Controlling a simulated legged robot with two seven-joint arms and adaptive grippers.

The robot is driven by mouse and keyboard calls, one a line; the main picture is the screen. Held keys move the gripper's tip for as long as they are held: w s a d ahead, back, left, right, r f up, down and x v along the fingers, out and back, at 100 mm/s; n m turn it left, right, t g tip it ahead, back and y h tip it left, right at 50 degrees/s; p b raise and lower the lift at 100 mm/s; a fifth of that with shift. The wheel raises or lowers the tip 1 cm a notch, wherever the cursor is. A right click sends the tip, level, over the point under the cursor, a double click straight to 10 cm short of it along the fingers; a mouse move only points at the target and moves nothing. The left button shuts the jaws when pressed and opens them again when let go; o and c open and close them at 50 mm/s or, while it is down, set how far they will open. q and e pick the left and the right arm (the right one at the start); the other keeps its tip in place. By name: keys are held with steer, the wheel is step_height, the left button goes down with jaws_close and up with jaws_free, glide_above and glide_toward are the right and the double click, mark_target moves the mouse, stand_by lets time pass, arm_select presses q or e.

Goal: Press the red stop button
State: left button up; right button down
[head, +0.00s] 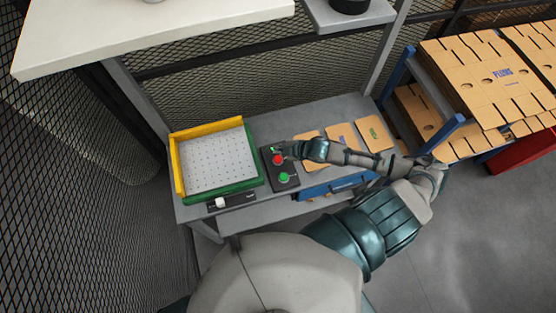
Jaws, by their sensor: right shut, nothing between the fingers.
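The red stop button (278,159) sits on a dark control box (283,178) on the grey workbench. A green button (284,177) is on the same box, nearer to me. My right gripper (282,149) is shut and empty, at the far edge of the red button, over the box's far end. I cannot tell whether its fingertips touch the red button. My left gripper is not in the head view.
A tray with yellow and green walls (213,196) stands left of the control box. A small panel with a white knob (221,202) is at the bench's front edge. Cardboard blanks (374,133) lie on the right. A shelf (150,30) overhangs the bench.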

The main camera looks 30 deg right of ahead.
mark_target(279, 160)
step_height(279, 160, down, 4)
steer(key=b, duration=0.2)
steer(key=shift+b, duration=0.4)
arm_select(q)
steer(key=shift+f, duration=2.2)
arm_select(e)
steer(key=shift+d+f, duration=0.1)
steer(key=shift+f, duration=0.55)
steer(key=shift+f, duration=0.3)
arm_select(q)
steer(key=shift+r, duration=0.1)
steer(key=shift+b, duration=0.3)
arm_select(e)
steer(key=shift+f, duration=0.5)
arm_select(q)
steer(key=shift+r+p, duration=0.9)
steer(key=shift+p, duration=0.15)
arm_select(e)
steer(key=shift+r, duration=0.9)
